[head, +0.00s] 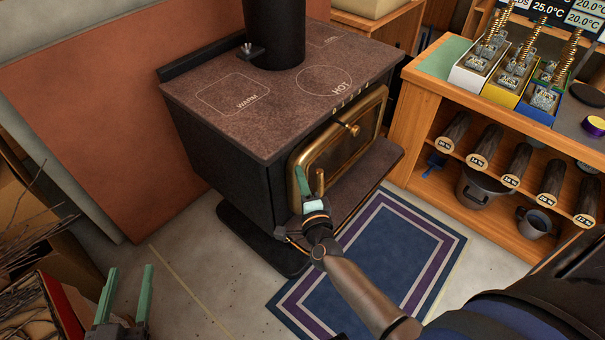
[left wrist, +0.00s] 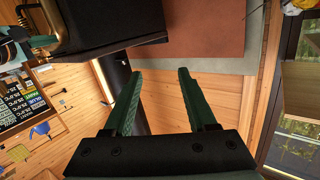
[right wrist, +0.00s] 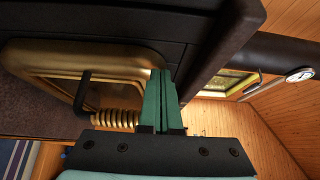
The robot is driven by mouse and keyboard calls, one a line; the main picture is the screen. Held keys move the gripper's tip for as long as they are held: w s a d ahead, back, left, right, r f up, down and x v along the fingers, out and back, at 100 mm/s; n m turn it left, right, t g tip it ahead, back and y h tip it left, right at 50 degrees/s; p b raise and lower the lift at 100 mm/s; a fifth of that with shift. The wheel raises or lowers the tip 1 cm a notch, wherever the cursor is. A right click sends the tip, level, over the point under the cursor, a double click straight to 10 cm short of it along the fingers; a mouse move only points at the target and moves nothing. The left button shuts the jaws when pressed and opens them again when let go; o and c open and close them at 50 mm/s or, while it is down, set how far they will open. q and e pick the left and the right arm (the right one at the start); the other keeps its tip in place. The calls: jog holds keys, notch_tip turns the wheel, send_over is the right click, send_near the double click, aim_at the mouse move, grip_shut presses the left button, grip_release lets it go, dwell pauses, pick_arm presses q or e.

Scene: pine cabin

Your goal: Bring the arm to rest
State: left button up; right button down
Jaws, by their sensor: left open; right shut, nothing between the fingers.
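My right arm reaches in from the lower right of the head view. Its gripper (head: 302,185) is in front of the black stove's brass-framed door (head: 335,140), near the door's lower left. In the right wrist view the green fingers (right wrist: 160,100) are together with nothing between them. They are beside the coiled brass handle (right wrist: 115,118) and the brass frame; I cannot tell if they touch it. My left gripper (head: 125,285) is at the lower left of the head view, fingers up, apart and empty. The left wrist view (left wrist: 160,95) also shows its fingers apart.
The stove (head: 270,90) has a black flue pipe on top. A wooden shelf unit (head: 405,110) with logs, pots and boxes of springs stands at the right. A blue rug (head: 385,245) lies before the stove. Sticks (head: 30,235) and a crate are at the left.

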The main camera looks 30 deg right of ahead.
pick_arm(q)
notch_tip(320, 180, down, 6)
jog(key=s+g, duration=0.1)
jog(key=g, duration=0.1)
jog(key=shift+s+n+g+y+p, duration=0.3)
jog(key=shift+s+n+p, duration=0.05)
jog(key=shift+n+p, duration=0.05)
pick_arm(e)
jog(key=v, duration=0.7)
jog(key=shift+d, duration=0.2)
pick_arm(q)
jog(key=shift+a+r, duration=0.1)
pick_arm(e)
jog(key=shift+s, duration=0.15)
